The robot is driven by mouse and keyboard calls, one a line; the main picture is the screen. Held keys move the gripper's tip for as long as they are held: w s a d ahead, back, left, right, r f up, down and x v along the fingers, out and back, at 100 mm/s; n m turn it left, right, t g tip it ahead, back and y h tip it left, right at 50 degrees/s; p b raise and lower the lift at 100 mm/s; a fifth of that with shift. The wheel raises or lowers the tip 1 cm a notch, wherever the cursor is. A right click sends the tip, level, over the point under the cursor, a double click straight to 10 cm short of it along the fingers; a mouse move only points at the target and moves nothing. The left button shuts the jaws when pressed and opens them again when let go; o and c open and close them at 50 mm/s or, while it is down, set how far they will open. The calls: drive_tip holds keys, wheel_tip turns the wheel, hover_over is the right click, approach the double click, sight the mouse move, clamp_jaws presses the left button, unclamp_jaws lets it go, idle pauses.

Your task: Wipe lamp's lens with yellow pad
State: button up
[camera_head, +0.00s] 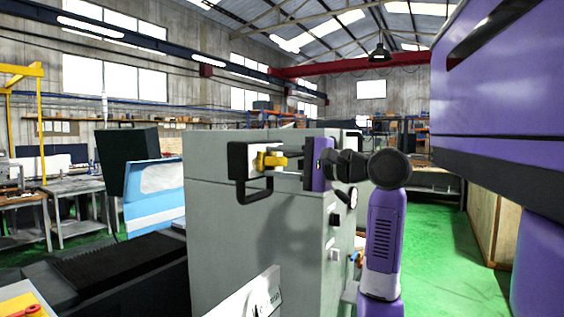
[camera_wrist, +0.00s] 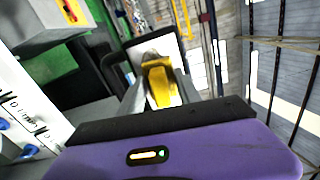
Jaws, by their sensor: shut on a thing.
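The yellow pad (camera_head: 267,161) is held between the fingers of my gripper (camera_head: 283,161), which points left in the head view. In the wrist view the pad (camera_wrist: 160,84) sits between both fingers. In the wrist view the white lens (camera_wrist: 167,47) is just beyond the pad. I cannot tell whether pad and lens touch.
A dark monitor-like box (camera_head: 127,158) and a blue-white panel (camera_head: 154,200) are to the left. Green floor (camera_head: 435,250) is open at the right.

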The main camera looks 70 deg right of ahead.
sight(251, 161)
drive_tip(key=shift+w+a+r, duration=0.1)
drive_tip(key=shift+w+a, duration=0.1)
drive_tip(key=shift+a, duration=0.55)
drive_tip(key=shift+w+a+f, duration=0.1)
drive_tip(key=shift+w+a, duration=0.1)
drive_tip(key=shift+a, duration=0.55)
drive_tip(key=shift+w+a+r, duration=0.1)
drive_tip(key=shift+w+a, duration=0.1)
drive_tip(key=shift+a, duration=0.55)
drive_tip(key=shift+s+d, duration=0.2)
drive_tip(key=shift+d, duration=0.45)
drive_tip(key=shift+s+d, duration=0.25)
drive_tip(key=shift+d, duration=0.4)
drive_tip(key=shift+s+d, duration=0.2)
drive_tip(key=shift+d, duration=0.45)
drive_tip(key=s+d, duration=0.1)
drive_tip(key=d, duration=0.6)
drive_tip(key=shift+s+d, duration=0.3)
drive_tip(key=shift+d, duration=0.1)
